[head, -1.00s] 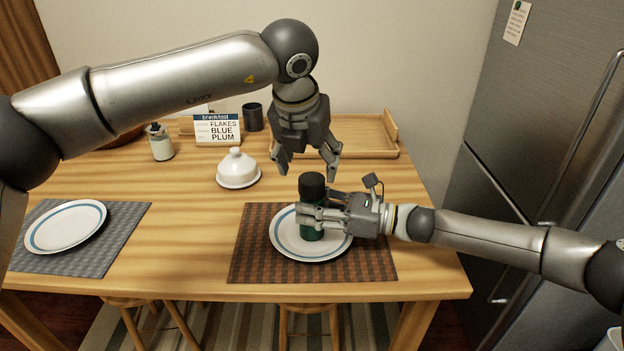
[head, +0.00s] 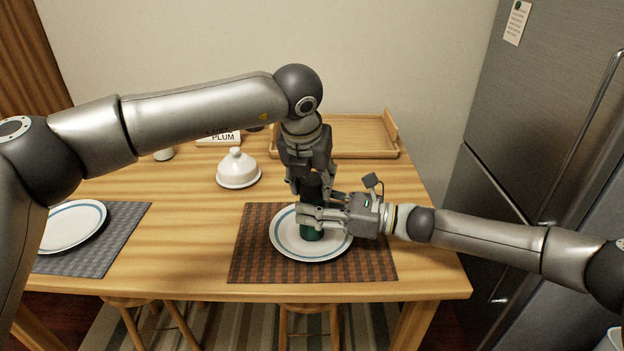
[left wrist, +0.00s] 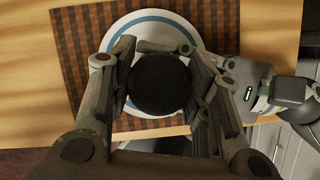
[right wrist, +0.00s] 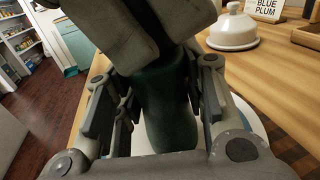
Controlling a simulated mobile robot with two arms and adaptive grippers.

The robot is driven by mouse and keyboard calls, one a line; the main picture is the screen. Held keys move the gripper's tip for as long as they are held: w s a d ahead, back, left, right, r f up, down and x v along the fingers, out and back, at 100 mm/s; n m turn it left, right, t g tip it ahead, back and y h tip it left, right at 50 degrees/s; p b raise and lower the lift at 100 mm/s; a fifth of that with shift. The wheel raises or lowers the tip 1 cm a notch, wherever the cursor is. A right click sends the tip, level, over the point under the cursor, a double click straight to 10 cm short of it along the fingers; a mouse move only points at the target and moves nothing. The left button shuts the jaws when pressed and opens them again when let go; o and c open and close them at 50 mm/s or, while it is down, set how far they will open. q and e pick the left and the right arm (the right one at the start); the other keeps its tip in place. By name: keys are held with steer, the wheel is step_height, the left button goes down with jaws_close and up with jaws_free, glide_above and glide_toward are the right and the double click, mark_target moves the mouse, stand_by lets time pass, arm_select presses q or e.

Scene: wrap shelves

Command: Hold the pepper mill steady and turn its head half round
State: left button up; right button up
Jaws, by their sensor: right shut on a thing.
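The pepper mill has a dark green body (head: 312,233) and a black head (left wrist: 160,84). It stands upright on a white plate with a blue ring (head: 283,240). My right gripper (head: 313,213) is shut on the green body from the right side; the body also shows between its fingers in the right wrist view (right wrist: 168,105). My left gripper (head: 311,190) points down from above, its open fingers on either side of the black head. In the left wrist view the fingers stand close to the head, with narrow gaps. In the head view they hide most of the head.
The plate lies on a brown checked placemat (head: 250,268). A white butter dish (head: 238,172), a wooden tray (head: 365,140) and a partly hidden sign (head: 222,138) stand behind. Another plate (head: 75,225) is at the left. A fridge (head: 540,130) stands right of the table.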

arm_select(q)
steer(key=c, duration=0.3)
steer(key=m+h, duration=0.1)
steer(key=m, duration=0.2)
steer(key=m+g+h, duration=0.1)
steer(key=m, duration=0.2)
steer(key=shift+m, duration=0.3)
steer(key=m+g+h, duration=0.1)
steer(key=m, duration=0.2)
steer(key=shift+m, duration=0.3)
steer(key=m+g, duration=0.1)
steer(key=m, duration=0.2)
steer(key=shift+m+g, duration=0.4)
steer(key=m+g, duration=0.1)
steer(key=m, duration=0.3)
steer(key=shift+g, duration=0.3)
steer(key=m, duration=0.2)
steer(key=m+g, duration=0.1)
steer(key=m, duration=0.2)
steer(key=shift+g+y, duration=0.3)
steer(key=shift+y, duration=0.1)
steer(key=shift+a, duration=0.1)
